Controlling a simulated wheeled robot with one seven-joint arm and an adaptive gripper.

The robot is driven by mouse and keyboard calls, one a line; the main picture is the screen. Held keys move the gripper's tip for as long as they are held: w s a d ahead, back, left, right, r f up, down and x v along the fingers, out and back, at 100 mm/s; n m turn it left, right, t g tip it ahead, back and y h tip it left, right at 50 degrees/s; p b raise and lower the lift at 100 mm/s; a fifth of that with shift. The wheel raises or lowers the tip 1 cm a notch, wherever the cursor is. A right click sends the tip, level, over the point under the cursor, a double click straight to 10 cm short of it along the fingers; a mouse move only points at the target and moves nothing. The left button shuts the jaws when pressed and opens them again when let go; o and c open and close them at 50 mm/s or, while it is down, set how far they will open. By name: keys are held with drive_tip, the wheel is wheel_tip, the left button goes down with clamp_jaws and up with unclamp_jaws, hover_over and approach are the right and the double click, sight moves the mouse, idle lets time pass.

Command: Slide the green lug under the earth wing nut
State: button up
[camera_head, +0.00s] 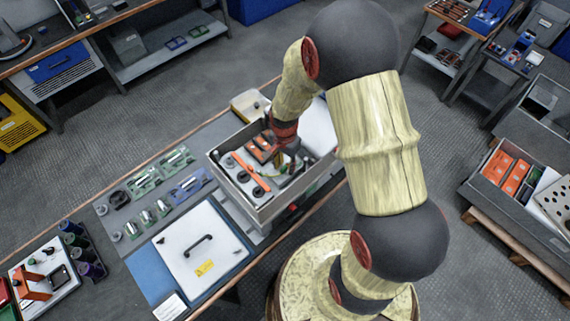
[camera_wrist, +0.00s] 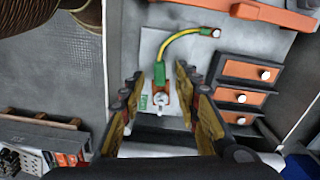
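A short green-and-yellow cable (camera_wrist: 180,40) lies on a light grey plate in the wrist view. Its near end carries the green lug (camera_wrist: 159,74), which points at a small metal fastener (camera_wrist: 160,99), seemingly the earth wing nut, on an orange base. I cannot tell whether the lug is under it. The cable's far end meets a bolt (camera_wrist: 215,33). My gripper (camera_wrist: 159,80) is open, with one finger on each side of the lug and a gap to both. In the head view my gripper (camera_head: 283,140) is inside the box and hides much of the cable.
The grey open box (camera_head: 222,171) has raised walls around the work. Orange-and-black blocks with bolts (camera_wrist: 240,95) stand close to the right finger, and an orange bar (camera_wrist: 240,12) lies beyond. A white lid with a black handle (camera_head: 200,252) lies beside the box.

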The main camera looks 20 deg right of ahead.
wheel_tip(320, 180, up, 12)
idle(0.5)
drive_tip(key=s+a+r+n+t+b, duration=0.1)
drive_tip(key=s+r+n+t+b, duration=0.1)
drive_tip(key=s+n+b, duration=0.4)
drive_tip(key=s+a+r+n+t+b, duration=0.2)
drive_tip(key=s+r+n+b, duration=0.3)
drive_tip(key=s+b, duration=0.4)
drive_tip(key=shift+s+a+r+n+t+b, duration=0.2)
drive_tip(key=shift+s+r+n+t+b, duration=0.15)
drive_tip(key=shift+s+n+t, duration=0.4)
drive_tip(key=shift+s, duration=0.1)
drive_tip(key=shift+c, duration=0.2)
idle(0.7)
